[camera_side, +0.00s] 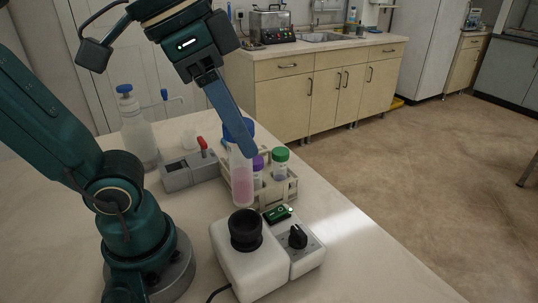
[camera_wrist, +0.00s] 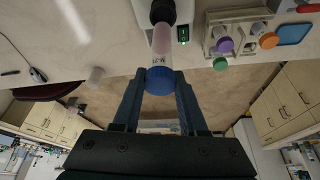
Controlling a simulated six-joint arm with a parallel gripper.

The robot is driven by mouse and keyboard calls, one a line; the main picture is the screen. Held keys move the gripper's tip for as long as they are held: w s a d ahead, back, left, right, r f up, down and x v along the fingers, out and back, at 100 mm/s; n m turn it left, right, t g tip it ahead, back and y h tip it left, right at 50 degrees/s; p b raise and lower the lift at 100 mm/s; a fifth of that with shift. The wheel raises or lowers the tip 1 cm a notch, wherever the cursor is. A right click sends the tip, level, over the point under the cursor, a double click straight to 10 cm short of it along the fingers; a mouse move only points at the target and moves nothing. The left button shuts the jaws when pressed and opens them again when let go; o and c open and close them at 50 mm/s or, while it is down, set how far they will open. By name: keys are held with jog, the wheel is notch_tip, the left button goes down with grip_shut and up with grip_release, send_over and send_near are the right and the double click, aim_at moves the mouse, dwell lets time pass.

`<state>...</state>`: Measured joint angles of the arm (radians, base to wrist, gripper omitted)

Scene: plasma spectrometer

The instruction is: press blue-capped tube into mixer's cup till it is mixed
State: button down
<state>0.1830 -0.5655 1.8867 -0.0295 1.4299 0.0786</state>
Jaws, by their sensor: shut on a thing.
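The blue-capped tube (camera_side: 241,180) holds pink liquid and hangs about upright, cap up. My gripper (camera_side: 243,140) is shut on it near the blue cap. In the wrist view the blue cap (camera_wrist: 162,80) sits between the fingers of my gripper (camera_wrist: 160,78), and the tube runs up the picture to the black cup. The white mixer (camera_side: 245,268) stands on the table with its black cup (camera_side: 245,231) on top. In the side view the tube's lower end is just above the cup's rim, and a small gap seems to show. The liquid looks evenly pink.
A rack (camera_side: 282,190) with a purple-capped tube (camera_side: 258,168) and a green-capped tube (camera_side: 280,160) stands close behind the mixer. A knob (camera_side: 297,237) and a green-lit switch (camera_side: 278,214) are beside the cup. A wash bottle (camera_side: 138,135) and grey device (camera_side: 190,171) stand further left.

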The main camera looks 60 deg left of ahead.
aim_at(252, 184)
jog(key=shift+f, duration=2.65)
jog(key=shift+f, duration=0.5)
dwell(0.7)
jog(key=shift+r, duration=0.1)
dwell(0.5)
jog(key=shift+r, duration=2.95)
